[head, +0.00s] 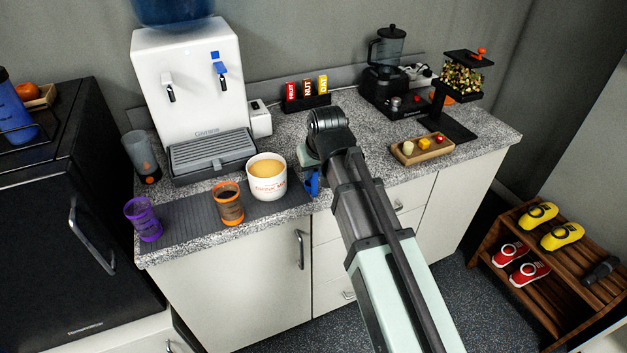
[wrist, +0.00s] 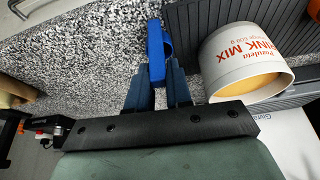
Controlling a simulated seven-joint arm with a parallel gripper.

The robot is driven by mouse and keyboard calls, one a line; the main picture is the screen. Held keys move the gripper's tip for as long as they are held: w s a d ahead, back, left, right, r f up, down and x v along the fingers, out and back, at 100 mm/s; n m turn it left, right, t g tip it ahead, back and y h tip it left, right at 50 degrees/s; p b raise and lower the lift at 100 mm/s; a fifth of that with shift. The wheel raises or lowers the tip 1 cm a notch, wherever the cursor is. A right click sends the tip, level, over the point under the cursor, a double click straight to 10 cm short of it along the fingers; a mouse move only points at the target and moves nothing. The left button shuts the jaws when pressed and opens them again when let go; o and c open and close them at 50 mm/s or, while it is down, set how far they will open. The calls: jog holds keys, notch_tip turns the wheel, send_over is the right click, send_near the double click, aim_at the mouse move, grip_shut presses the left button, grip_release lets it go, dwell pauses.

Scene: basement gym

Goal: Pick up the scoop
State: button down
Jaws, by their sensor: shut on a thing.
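The blue scoop (wrist: 156,48) is pinched between the two dark blue fingers of my gripper (wrist: 158,82) in the wrist view. Part of the scoop lies between the fingers and part sticks out past their tips. In the head view a small blue piece, which looks like the scoop (head: 313,183), shows at the counter's front edge below my gripper (head: 309,168); most of it is hidden by my arm. I cannot tell whether it touches the counter. The white drink mix tub (head: 267,177), full of orange powder, stands just left of it, and also shows in the wrist view (wrist: 240,65).
A dark ribbed mat (head: 185,220) carries an orange cup (head: 228,203) and a purple cup (head: 143,218). A water dispenser (head: 190,80) stands behind.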

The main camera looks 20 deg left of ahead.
notch_tip(320, 180, up, 8)
jog(key=s+a+r+n+g, duration=0.1)
jog(key=a+r+n, duration=0.1)
jog(key=a, duration=0.3)
jog(key=s+a+r+n+y, duration=0.1)
jog(key=s+a+r+n, duration=0.1)
jog(key=a, duration=0.4)
jog(key=shift+r+n+g, duration=0.3)
jog(key=shift+n+g, duration=0.1)
jog(key=shift+n, duration=0.5)
jog(key=shift+a+f, duration=0.1)
jog(key=shift+f, duration=4.45)
jog(key=shift+y, duration=0.3)
notch_tip(320, 180, up, 9)
